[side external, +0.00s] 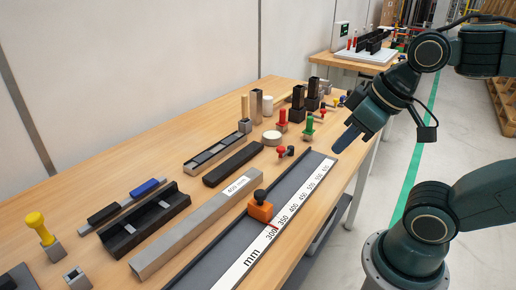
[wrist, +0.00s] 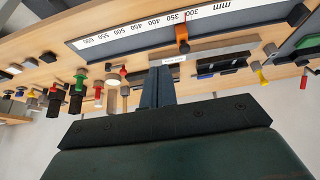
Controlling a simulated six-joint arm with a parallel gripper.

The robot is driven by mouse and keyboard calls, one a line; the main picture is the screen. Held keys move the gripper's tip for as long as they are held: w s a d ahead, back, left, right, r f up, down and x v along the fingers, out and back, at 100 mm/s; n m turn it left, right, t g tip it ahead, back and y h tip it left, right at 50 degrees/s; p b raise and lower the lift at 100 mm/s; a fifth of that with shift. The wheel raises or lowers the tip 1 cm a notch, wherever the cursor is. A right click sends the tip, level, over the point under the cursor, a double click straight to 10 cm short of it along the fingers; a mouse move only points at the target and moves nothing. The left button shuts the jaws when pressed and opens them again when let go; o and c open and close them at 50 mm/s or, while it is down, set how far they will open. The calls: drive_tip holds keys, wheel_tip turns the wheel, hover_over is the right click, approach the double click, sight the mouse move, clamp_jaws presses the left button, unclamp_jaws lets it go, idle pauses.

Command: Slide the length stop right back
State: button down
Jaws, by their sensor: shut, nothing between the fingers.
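The length stop (side external: 261,207) is an orange block with a black knob, sitting on a dark grey rail (side external: 301,185). A white millimetre scale (side external: 290,213) runs along the rail's near side. The stop's red pointer is between the 300 and 350 marks. The orange stop also shows in the wrist view (wrist: 182,34), upside down beside the scale. My gripper (side external: 340,148) is shut and empty. It is in the air near the rail's far, high-number end, clear of the stop. In the wrist view its fingers (wrist: 160,75) are together.
Black profiles (side external: 234,163), and red- (side external: 282,121) and green-handled tools (side external: 309,124) stand farther left and back. The rail between the stop and its far end looks clear.

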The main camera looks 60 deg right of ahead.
drive_tip(key=c, duration=1.1)
unclamp_jaws()
drive_tip(key=shift+w+r, duration=0.1)
drive_tip(key=shift+w, duration=0.1)
drive_tip(key=shift+c, duration=0.2)
drive_tip(key=n+g, duration=0.6)
drive_tip(key=n, duration=0.3)
hover_over(260, 193)
wheel_tip(260, 193, down, 2)
drive_tip(key=f, duration=0.1)
drive_tip(key=shift+r, duration=0.25)
drive_tip(key=shift+f, duration=0.15)
wheel_tip(260, 193, down, 14)
drive_tip(key=shift+r, duration=0.25)
